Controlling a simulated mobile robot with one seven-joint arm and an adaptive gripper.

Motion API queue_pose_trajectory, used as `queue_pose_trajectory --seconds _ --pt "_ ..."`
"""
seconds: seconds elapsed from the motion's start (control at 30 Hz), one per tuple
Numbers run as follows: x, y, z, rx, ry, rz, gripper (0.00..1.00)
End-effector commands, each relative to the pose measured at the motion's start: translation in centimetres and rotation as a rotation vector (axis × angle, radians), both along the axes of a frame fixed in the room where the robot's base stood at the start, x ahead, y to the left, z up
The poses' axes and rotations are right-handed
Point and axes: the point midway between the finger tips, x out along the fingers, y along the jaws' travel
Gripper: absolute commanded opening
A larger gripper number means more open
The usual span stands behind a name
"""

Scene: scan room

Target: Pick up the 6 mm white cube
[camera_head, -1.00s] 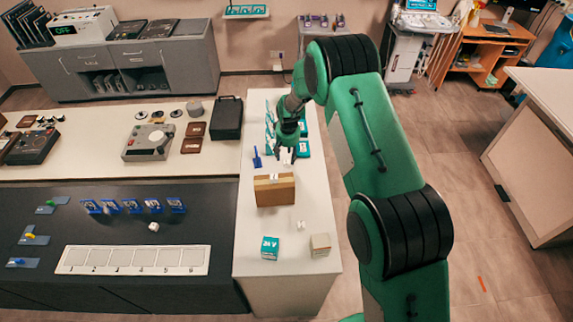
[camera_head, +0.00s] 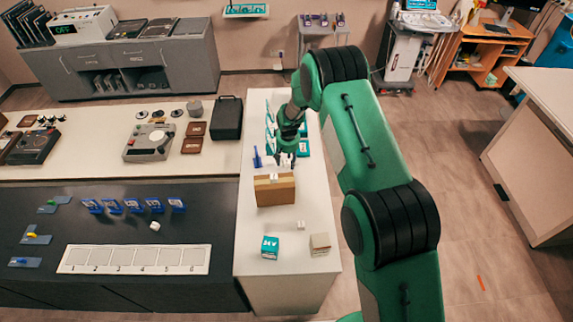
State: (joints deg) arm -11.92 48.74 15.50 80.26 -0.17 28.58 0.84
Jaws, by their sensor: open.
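Several small white cubes or blocks are in view, and their sizes are too small to read. One white cube (camera_head: 301,225) sits on the white counter in front of the cardboard box. My gripper (camera_head: 287,165) points down just behind the box, open. What lies between its fingers is too small to make out.
A teal box (camera_head: 270,247) and a beige block (camera_head: 320,244) stand near the counter's front. A blue tool (camera_head: 257,157) and teal boxes flank my gripper. A numbered white strip (camera_head: 135,260) lies on the dark table.

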Motion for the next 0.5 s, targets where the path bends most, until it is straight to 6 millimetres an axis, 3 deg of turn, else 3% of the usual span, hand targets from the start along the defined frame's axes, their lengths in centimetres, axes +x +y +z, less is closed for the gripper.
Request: queue_pose_trajectory --seconds 0.1,0.3,0.5 --pt "0.00 0.00 0.01 0.000 0.000 0.000 0.46" --pt "0.00 0.00 0.01 0.000 0.000 0.000 0.10" --pt "0.00 0.00 0.02 0.000 0.000 0.000 0.10"
